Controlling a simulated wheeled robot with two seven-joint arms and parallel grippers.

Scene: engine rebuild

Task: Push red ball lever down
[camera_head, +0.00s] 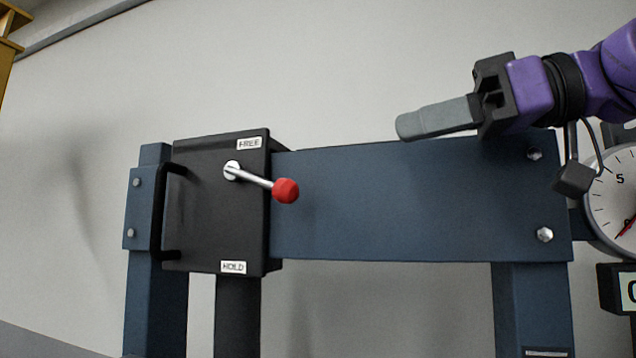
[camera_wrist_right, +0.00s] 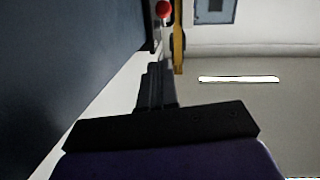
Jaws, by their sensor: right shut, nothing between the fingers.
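The lever (camera_head: 252,178) is a metal rod with a red ball (camera_head: 286,190) at its end. It comes out of a black box (camera_head: 205,215) and points right and slightly down, between the FREE label (camera_head: 249,143) above and the HOLD label (camera_head: 233,267) below. My right gripper (camera_head: 405,126) is shut and empty, up and to the right of the red ball and apart from it, in front of the top of the blue beam. In the right wrist view the gripper (camera_wrist_right: 157,70) points toward the red ball (camera_wrist_right: 163,9) at the top edge. My left gripper is not in view.
The blue beam (camera_head: 400,205) runs right from the black box, with bolts at its right end. A black handle (camera_head: 160,212) is on the box's left side. A dial gauge (camera_head: 615,200) stands at the right edge. The space between gripper and ball looks clear.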

